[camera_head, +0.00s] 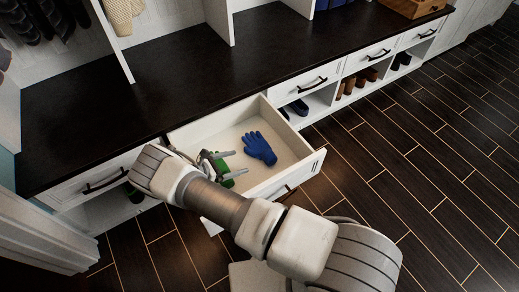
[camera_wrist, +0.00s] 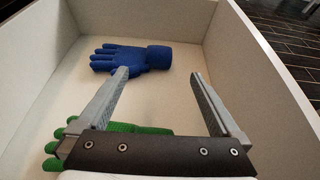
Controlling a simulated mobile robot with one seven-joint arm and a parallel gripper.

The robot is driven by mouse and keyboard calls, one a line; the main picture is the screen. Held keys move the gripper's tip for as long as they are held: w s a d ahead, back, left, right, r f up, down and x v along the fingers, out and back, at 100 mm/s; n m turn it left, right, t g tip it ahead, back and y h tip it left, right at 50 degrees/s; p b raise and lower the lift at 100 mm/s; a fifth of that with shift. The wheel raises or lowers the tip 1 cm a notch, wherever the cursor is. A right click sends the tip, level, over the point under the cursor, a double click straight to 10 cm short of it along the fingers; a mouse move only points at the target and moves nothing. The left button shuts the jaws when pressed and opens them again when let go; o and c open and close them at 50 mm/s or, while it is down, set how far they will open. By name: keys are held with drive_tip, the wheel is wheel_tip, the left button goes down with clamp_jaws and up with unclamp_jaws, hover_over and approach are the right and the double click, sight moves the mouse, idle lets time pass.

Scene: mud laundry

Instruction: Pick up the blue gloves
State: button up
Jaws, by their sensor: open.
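The blue glove (camera_head: 259,148) lies flat on the floor of the open white drawer (camera_head: 292,173). In the wrist view the blue glove (camera_wrist: 133,58) lies beyond my fingertips, fingers pointing left and cuff to the right. A green glove (camera_head: 226,172) lies in the same drawer, nearer my arm. In the wrist view the green glove (camera_wrist: 110,132) is partly hidden behind my gripper. My gripper (camera_head: 229,164) is open and empty over the drawer, left of the blue glove. In the wrist view my gripper (camera_wrist: 159,74) has its two fingers wide apart, pointing toward the blue glove.
The drawer walls (camera_wrist: 271,82) rise around the gloves. The dark countertop (camera_head: 190,85) runs behind the drawer. Shoes (camera_head: 358,80) stand in cubbies at the right, under closed drawers. A wooden crate (camera_head: 412,8) sits on the far counter. The dark tiled floor (camera_head: 420,150) is clear.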

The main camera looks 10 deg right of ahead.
drive_tip(key=b, duration=0.2)
approach(270, 154)
drive_tip(key=x, duration=0.4)
drive_tip(key=shift+w+d, duration=0.25)
drive_tip(key=shift+w+d+f+b, duration=0.15)
drive_tip(key=shift+d+f+b, duration=0.25)
drive_tip(key=shift+d, duration=0.05)
drive_tip(key=b+x, duration=0.1)
drive_tip(key=x, duration=0.3)
drive_tip(key=c, duration=1.4)
drive_tip(key=shift+r, duration=0.1)
